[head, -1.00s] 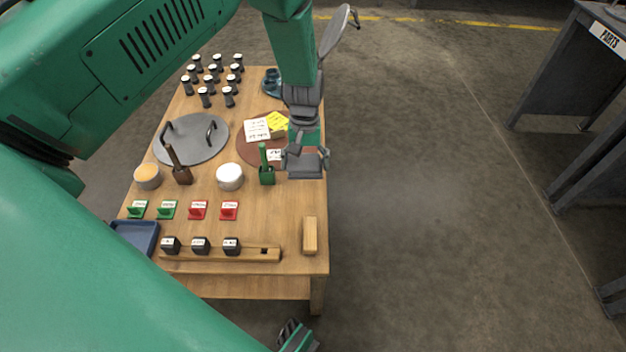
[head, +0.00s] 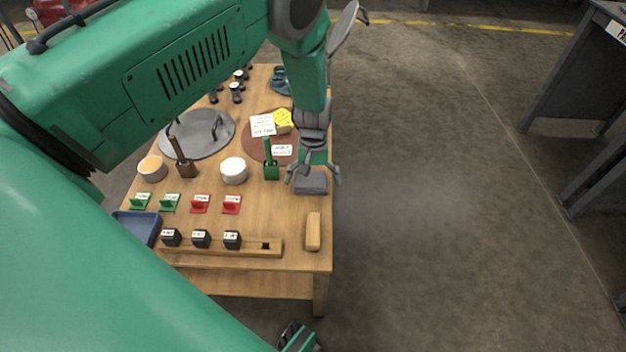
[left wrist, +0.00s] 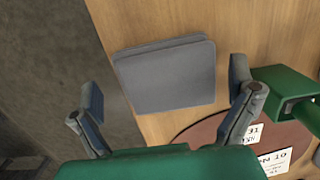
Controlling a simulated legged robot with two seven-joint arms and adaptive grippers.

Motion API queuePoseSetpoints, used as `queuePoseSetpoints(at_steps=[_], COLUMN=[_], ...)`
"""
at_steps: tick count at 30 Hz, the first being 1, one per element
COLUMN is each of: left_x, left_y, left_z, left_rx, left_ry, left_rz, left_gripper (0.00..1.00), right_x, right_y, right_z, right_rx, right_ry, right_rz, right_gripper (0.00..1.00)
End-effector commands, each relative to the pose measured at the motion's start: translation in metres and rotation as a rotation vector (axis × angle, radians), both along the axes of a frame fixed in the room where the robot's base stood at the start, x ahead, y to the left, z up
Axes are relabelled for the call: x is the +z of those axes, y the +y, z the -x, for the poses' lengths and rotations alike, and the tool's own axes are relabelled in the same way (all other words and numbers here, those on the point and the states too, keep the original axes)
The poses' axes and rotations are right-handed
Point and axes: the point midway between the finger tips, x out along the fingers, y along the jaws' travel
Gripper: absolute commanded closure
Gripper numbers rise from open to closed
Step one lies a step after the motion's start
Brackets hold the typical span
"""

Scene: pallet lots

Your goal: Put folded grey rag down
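The folded grey rag (head: 311,183) lies flat on the wooden table near its right edge. In the left wrist view the rag (left wrist: 165,78) is a square grey pad resting on the wood. My left gripper (head: 314,176) is just above the rag, its fingers spread wide on either side. In the left wrist view the left gripper (left wrist: 165,105) is open, with clear gaps between its fingers and the rag. My right gripper (head: 297,337) shows only in part at the bottom edge of the head view, and its fingers are too cut off to judge.
A green holder (head: 271,171) stands close left of the rag, with a brown round mat (head: 255,146) bearing cards behind it. A wooden block (head: 313,231) lies nearer me. Red and green card stands, a white tub (head: 233,171) and a blue tray (head: 136,227) are farther left.

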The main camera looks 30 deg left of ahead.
Motion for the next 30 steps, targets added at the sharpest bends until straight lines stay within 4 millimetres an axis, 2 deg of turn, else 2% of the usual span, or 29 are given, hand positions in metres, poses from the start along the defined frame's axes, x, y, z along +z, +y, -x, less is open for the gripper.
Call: queuePoseSetpoints(at_steps=[7, 21, 25, 30], left_x=[0.008, 0.1, 0.113, 0.12], left_y=[0.001, 0.006, 0.007, 0.007], left_z=[-0.001, -0.011, -0.012, -0.012], left_rx=[0.001, 0.001, 0.0, 0.001], left_ry=[0.0, -0.002, -0.001, 0.001], left_rz=[0.001, 0.0, 0.001, 0.0], left_gripper=[0.01, 0.01, 0.01, 0.01], right_x=[0.003, 0.035, 0.039, 0.04], right_y=[0.0, 0.0, 0.0, 0.0], right_z=[0.0, 0.0, 0.0, 0.0], right_rx=[0.0, 0.0, 0.0, 0.0], right_ry=[0.0, 0.0, 0.0, 0.0], right_rz=[0.0, 0.0, 0.0, 0.0], right_gripper=[0.6, 0.6, 0.6, 0.6])
